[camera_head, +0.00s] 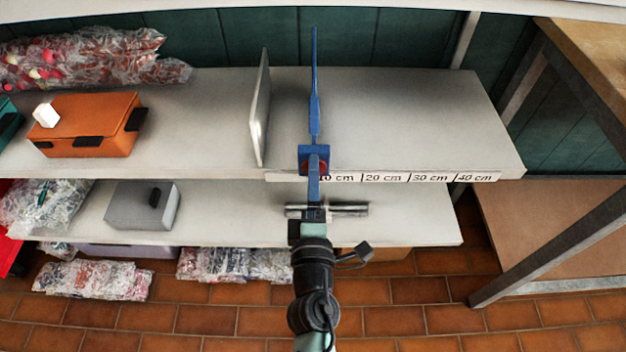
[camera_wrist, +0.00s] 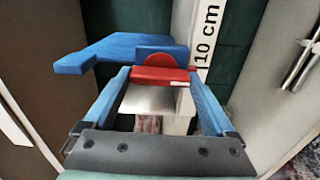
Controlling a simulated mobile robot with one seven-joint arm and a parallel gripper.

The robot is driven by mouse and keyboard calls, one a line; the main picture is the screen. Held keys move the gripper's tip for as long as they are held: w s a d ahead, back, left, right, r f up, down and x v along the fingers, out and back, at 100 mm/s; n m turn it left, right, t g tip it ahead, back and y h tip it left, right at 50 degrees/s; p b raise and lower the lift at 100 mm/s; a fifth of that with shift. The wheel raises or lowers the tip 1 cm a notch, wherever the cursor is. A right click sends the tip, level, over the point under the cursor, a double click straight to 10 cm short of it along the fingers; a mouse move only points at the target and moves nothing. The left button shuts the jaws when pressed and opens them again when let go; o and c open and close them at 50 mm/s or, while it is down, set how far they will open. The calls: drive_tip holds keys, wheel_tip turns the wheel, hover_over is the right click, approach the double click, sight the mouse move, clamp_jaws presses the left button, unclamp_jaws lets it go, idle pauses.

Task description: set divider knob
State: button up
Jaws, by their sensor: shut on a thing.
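The blue divider (camera_head: 315,100) stands upright across the upper shelf, seen edge-on in the head view, just left of the 10 cm mark on the scale strip (camera_head: 400,177). Its red knob (camera_head: 323,167) is at the front edge, mostly covered by my gripper (camera_head: 315,178). In the wrist view the red knob (camera_wrist: 160,75) lies between the blue fingers of my gripper (camera_wrist: 160,80), which is shut on it. The blue divider's body (camera_wrist: 110,50) shows behind the knob there, beside the "10 cm" print on the scale strip (camera_wrist: 205,45).
A white upright panel (camera_head: 260,108) stands left of the divider. The upper shelf (camera_head: 420,115) is clear to the right. An orange box (camera_head: 85,115) and bagged goods (camera_head: 90,60) are on the far left. A horizontal metal bar (camera_head: 349,210) is below the knob.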

drive_tip(key=shift+f+n, duration=0.1)
drive_tip(key=shift+n, duration=0.2)
drive_tip(key=o, duration=1.1)
drive_tip(key=shift+c, duration=0.2)
drive_tip(key=s+b, duration=0.3)
drive_tip(key=s, duration=1)
